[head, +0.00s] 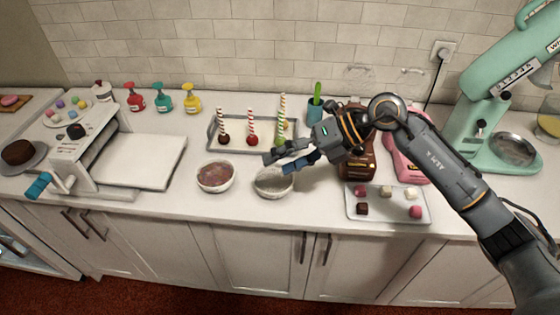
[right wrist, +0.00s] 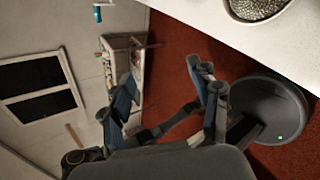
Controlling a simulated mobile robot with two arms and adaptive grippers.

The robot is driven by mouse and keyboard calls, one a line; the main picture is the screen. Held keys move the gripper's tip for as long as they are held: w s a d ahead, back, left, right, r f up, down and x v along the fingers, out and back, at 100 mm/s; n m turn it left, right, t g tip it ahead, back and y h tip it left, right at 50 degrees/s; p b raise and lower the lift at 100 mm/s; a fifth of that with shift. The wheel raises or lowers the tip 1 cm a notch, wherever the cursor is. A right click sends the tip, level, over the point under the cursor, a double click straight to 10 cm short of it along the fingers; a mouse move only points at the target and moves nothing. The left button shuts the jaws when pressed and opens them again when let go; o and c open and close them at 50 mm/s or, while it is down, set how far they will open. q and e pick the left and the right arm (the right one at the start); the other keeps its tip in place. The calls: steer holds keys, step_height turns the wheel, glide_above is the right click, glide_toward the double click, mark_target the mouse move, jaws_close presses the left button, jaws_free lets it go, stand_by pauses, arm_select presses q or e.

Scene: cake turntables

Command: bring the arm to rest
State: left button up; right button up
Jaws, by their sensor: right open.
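My right gripper (head: 287,160) hangs over the counter, near and above the rim of a pale bowl (head: 273,185). Its arm comes in from the right. In the right wrist view the fingers (right wrist: 166,100) are spread apart with nothing between them, and the red floor (right wrist: 200,50) shows beyond. My left gripper is in neither view.
A bowl of brown-pink contents (head: 214,176) stands left of the pale bowl. A tray of sweets (head: 388,212) and a mint mixer (head: 478,110) stand right. A white board (head: 140,160) lies left.

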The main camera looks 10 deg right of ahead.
steer(key=shift+s+a+r+y, duration=0.15)
steer(key=shift+a+r+y, duration=0.2)
steer(key=shift+a, duration=0.2)
